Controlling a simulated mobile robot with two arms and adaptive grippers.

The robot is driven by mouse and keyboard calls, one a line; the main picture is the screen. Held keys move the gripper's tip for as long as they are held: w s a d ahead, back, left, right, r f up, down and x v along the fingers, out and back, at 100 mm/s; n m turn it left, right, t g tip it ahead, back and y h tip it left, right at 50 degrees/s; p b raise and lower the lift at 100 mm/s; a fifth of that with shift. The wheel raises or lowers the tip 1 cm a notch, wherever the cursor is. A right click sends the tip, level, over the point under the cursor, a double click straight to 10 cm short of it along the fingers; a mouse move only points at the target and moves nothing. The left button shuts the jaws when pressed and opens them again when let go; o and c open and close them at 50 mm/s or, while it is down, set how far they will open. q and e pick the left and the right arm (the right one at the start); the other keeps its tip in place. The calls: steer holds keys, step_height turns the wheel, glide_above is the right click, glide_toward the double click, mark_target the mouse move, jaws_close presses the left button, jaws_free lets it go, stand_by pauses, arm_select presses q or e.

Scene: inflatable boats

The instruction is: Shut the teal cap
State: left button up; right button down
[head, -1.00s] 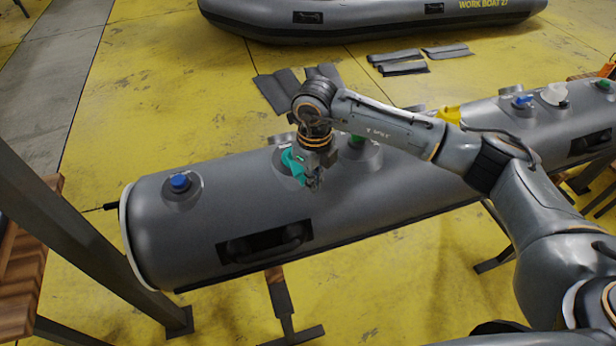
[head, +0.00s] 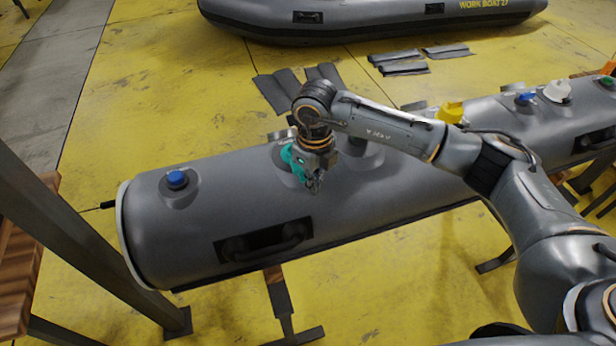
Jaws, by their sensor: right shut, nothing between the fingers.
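The teal cap (head: 290,157) is on top of the grey inflatable tube (head: 200,225) in the middle of the head view. It looks tilted up beside its valve, and my gripper partly hides it. My right gripper (head: 316,187) points down at the near side of the cap, very close to it. Its fingers are shut with nothing between them. Whether it touches the cap I cannot tell. The valve seat under the cap is mostly hidden. My left gripper is not in view.
A blue cap (head: 177,178) sits on the tube's left end. A yellow cap (head: 451,112), another blue cap (head: 524,98) and a white cap (head: 557,91) are farther right. A black handle (head: 265,242) is on the tube's near side. A dark post (head: 75,215) stands at left.

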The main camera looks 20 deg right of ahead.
steer(key=shift+w+f+b, duration=0.1)
steer(key=shift+f+b, duration=0.4)
steer(key=shift+f, duration=0.25)
steer(key=shift+w+r, duration=0.4)
steer(key=shift+r, duration=0.4)
steer(key=shift+w+r+p, duration=0.2)
steer(key=shift+w+r, duration=0.25)
steer(key=shift+r, duration=0.2)
steer(key=shift+w+r+p, duration=0.2)
steer(key=shift+w+r, duration=0.25)
steer(key=shift+r, duration=0.15)
steer(key=shift+w+a+r, duration=0.1)
steer(key=shift+w+r, duration=0.8)
steer(key=shift+w, duration=0.25)
steer(key=shift+w+r+b, duration=0.2)
steer(key=shift+w+b, duration=0.05)
steer(key=shift+w, duration=0.35)
steer(key=shift+w+r+b, duration=0.2)
steer(key=shift+w, duration=0.4)
steer(key=shift+w+a+b, duration=0.1)
steer(key=shift+w+b, duration=0.4)
steer(key=shift+w, duration=0.75)
steer(key=shift+w+f+b, duration=0.2)
steer(key=shift+w+b, duration=0.3)
steer(key=shift+w, duration=0.3)
steer(key=shift+w+b, duration=0.25)
steer(key=shift+b, duration=0.25)
steer(key=shift+r, duration=0.1)
